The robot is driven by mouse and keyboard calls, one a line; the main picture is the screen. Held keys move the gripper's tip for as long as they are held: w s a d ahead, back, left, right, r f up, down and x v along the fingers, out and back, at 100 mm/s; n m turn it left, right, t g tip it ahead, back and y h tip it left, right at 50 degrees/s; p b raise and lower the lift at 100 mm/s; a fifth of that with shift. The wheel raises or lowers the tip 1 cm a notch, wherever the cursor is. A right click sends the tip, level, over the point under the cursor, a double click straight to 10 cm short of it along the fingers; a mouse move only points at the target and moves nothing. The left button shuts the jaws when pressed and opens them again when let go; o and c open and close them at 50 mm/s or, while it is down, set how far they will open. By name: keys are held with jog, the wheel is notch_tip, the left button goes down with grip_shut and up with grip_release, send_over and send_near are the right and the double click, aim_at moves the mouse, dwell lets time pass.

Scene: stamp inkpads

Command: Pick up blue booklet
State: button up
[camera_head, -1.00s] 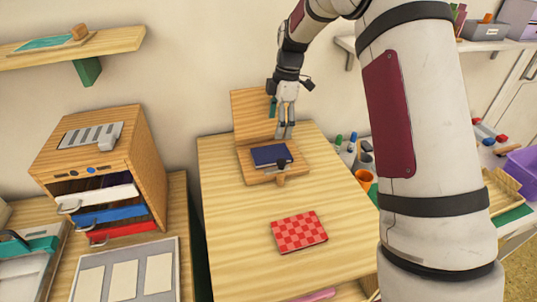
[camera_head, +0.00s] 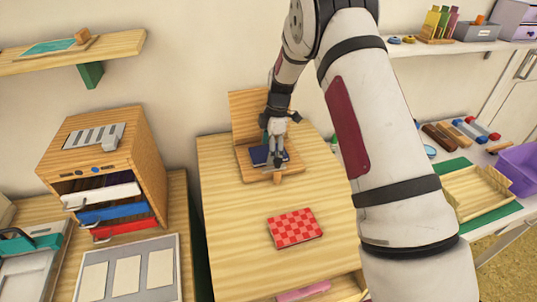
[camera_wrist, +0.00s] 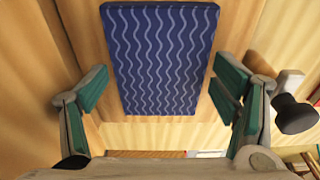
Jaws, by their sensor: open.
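The blue booklet (camera_wrist: 160,60) has pale wavy lines and lies flat on a wooden board in the wrist view. In the head view the blue booklet (camera_head: 259,155) is partly hidden behind my gripper (camera_head: 277,157). In the wrist view my gripper (camera_wrist: 160,110) is open, with one green-padded finger on each side of the booklet's lower part. The fingers look apart from the booklet's edges. I cannot tell how high the fingertips are above the board.
The wooden stand (camera_head: 250,108) has an upright back panel behind the booklet. A dark knobbed stamp (camera_wrist: 295,113) sits to the right. A red checkered booklet (camera_head: 295,228) lies nearer on the table (camera_head: 232,235). A drawer cabinet (camera_head: 140,150) stands left.

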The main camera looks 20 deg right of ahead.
jog(key=c, duration=1)
jog(key=shift+r, duration=0.1)
